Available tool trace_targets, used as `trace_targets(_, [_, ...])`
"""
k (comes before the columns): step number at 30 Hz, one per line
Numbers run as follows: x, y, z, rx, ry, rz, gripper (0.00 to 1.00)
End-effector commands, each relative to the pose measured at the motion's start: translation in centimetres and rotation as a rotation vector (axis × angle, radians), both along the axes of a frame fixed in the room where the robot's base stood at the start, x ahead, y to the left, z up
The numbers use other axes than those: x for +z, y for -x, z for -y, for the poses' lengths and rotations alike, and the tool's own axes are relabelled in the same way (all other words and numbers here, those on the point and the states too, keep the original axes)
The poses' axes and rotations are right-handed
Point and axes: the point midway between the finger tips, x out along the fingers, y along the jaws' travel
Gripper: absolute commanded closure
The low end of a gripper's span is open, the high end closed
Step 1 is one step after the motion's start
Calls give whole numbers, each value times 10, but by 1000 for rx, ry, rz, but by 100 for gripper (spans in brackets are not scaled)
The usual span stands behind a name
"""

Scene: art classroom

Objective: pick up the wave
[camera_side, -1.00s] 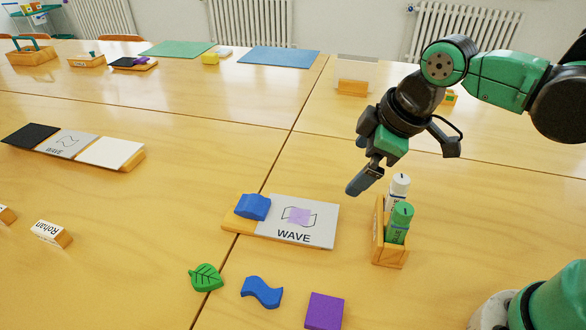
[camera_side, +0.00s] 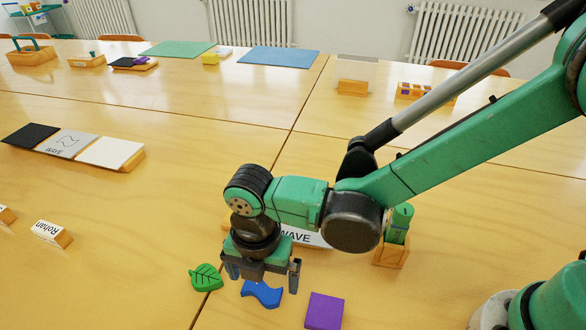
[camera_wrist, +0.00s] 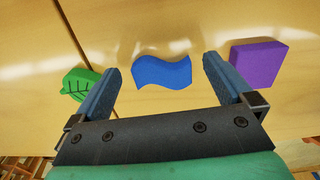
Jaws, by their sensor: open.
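The blue wave (camera_side: 262,293) lies flat on the table in the side view, between a green leaf (camera_side: 206,277) and a purple square (camera_side: 324,311). In the wrist view the wave (camera_wrist: 163,72) lies ahead of and between the two fingertips. My gripper (camera_side: 262,275) is open and empty, pointing down just above the wave; it also shows in the wrist view (camera_wrist: 161,75). The fingers do not appear to touch the wave. My arm hides most of the WAVE card (camera_side: 296,236) and the blue block that was on its tray.
The leaf and the purple square lie close on either side of the wave. A wooden holder with a green glue stick (camera_side: 399,222) stands to the right, partly behind my arm. A name block (camera_side: 50,233) lies at the left.

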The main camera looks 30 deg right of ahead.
Motion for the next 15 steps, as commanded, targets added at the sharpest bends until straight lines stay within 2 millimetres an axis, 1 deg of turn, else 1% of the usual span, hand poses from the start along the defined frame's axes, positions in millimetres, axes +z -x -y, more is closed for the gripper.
trace_targets(1, [-4, 0, 0, -1, 0, 0, 0])
trace_targets(4, [-9, 0, 0, -2, -1, 1, 0])
trace_targets(11, [-10, 0, 0, -2, -1, 1, 0])
trace_targets(12, [-10, 0, 0, -3, -1, 1, 6])
trace_targets(13, [-10, 0, 0, -3, -1, 1, 14])
trace_targets(14, [-10, 0, 0, -3, -1, 1, 23])
trace_targets(15, [-10, 0, 0, -3, -1, 1, 34])
